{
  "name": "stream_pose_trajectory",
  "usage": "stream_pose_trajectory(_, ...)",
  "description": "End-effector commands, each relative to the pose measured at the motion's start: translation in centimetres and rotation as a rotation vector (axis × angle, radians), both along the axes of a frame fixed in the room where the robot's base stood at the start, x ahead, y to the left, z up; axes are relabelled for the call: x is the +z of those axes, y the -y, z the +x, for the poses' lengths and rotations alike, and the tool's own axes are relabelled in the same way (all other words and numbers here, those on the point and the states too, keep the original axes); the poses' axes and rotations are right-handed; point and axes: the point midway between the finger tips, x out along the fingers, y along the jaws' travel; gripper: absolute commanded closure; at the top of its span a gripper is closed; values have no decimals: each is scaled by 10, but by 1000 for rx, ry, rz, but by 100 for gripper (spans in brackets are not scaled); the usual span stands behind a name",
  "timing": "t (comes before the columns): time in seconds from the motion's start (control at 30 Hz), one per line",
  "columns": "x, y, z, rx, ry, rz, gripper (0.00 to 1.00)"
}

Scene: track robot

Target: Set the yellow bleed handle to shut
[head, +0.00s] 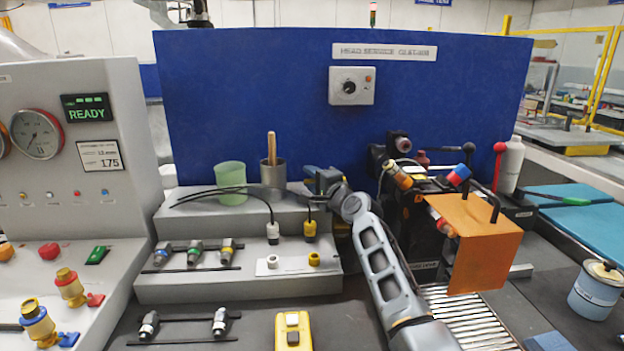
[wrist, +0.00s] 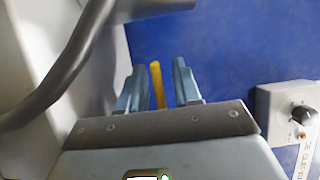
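In the wrist view, a narrow yellow bar (wrist: 157,85), apparently the yellow bleed handle, stands between the two blue-grey fingers of my gripper (wrist: 158,68). A gap shows on each side of it, so the fingers look open and apart from it. I cannot tell its depth relative to the fingertips. In the head view, my gripper (head: 320,178) is near the blue panel, above the grey stepped block and right of the cups. The yellow handle cannot be made out there, and its shut mark is not visible.
A grey knob box (head: 351,86) is on the blue panel (head: 240,80). A dark curved tube (wrist: 65,75) crosses the wrist view's left. A green cup (head: 230,182) and grey cup (head: 273,177) stand on the stepped block. An orange box-shaped guard (head: 485,250) is right of my arm.

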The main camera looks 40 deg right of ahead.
Motion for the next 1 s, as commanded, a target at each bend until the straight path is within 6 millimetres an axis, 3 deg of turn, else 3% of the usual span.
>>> stream_pose_trajectory(0.2,0,0,0,0,0,0,67)
stream_pose_trajectory(0.57,0,0,0,0,0,0,100)
stream_pose_trajectory(1.0,0,0,0,0,0,0,100)
